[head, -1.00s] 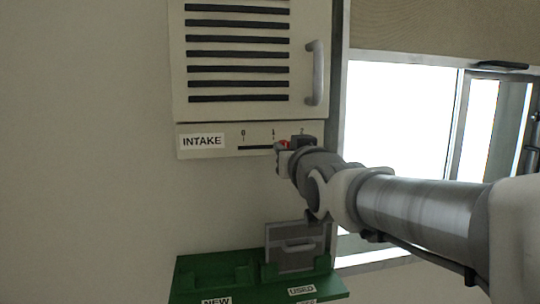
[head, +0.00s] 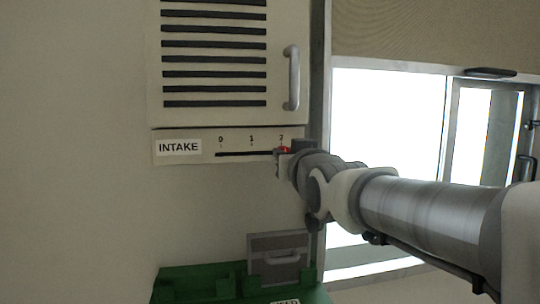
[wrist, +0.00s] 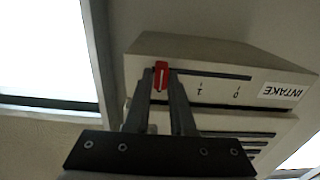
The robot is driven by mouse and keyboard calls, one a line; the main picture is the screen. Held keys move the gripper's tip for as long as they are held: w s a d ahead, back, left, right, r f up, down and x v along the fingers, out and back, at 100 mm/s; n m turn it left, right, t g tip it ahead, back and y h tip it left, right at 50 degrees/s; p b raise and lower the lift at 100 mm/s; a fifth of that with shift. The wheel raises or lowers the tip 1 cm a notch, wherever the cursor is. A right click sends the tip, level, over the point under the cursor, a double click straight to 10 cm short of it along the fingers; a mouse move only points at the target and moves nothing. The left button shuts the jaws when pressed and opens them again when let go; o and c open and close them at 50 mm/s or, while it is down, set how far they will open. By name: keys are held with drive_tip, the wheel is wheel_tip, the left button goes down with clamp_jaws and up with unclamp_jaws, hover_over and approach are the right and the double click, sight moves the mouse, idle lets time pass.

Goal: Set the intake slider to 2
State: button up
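The intake panel (head: 235,144) has a dark horizontal slot (head: 240,153) with marks 0, 1 and 2 above it. The red slider knob (head: 284,150) is at about the 2 mark, at the right of the visible slot. My gripper (head: 282,158) is at the knob and partly covers it. In the wrist view the panel is upside down, and the red knob (wrist: 161,75) sits between my two fingers, which appear closed on it. The 0 and 1 marks show there; the 2 mark is hidden behind the fingers.
A slatted cabinet door (head: 215,90) with a metal handle (head: 291,78) is above the panel. A green tray (head: 190,283) holding a grey handled piece (head: 280,260) is below. A bright window (head: 385,120) is to the right.

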drive_tip(key=o, duration=0.4)
drive_tip(key=shift+d, duration=0.3)
drive_tip(key=shift+a, duration=0.15)
drive_tip(key=shift+s, duration=0.1)
drive_tip(key=s+d+b, duration=0.1)
drive_tip(key=s+b, duration=0.1)
drive_tip(key=s, duration=0.6)
drive_tip(key=s+d+b, duration=0.1)
drive_tip(key=s+d, duration=0.1)
drive_tip(key=s, duration=0.6)
drive_tip(key=shift+s+d+b, duration=0.25)
drive_tip(key=shift+s+b, duration=0.1)
drive_tip(key=shift+s, duration=0.05)
drive_tip(key=s+d+f+g+h, duration=0.1)
drive_tip(key=s+d+f+g, duration=0.1)
drive_tip(key=f, duration=0.8)
drive_tip(key=s+d+f+m+g+h, duration=0.1)
drive_tip(key=s+f+g, duration=0.3)
drive_tip(key=f, duration=0.6)
drive_tip(key=s+d+f+m+g+h, duration=0.1)
drive_tip(key=s+d+f+g, duration=0.2)
drive_tip(key=f+g, duration=0.3)
wheel_tip(320, 180, down, 4)
drive_tip(key=shift+s+d, duration=0.25)
drive_tip(key=shift+d, duration=0.15)
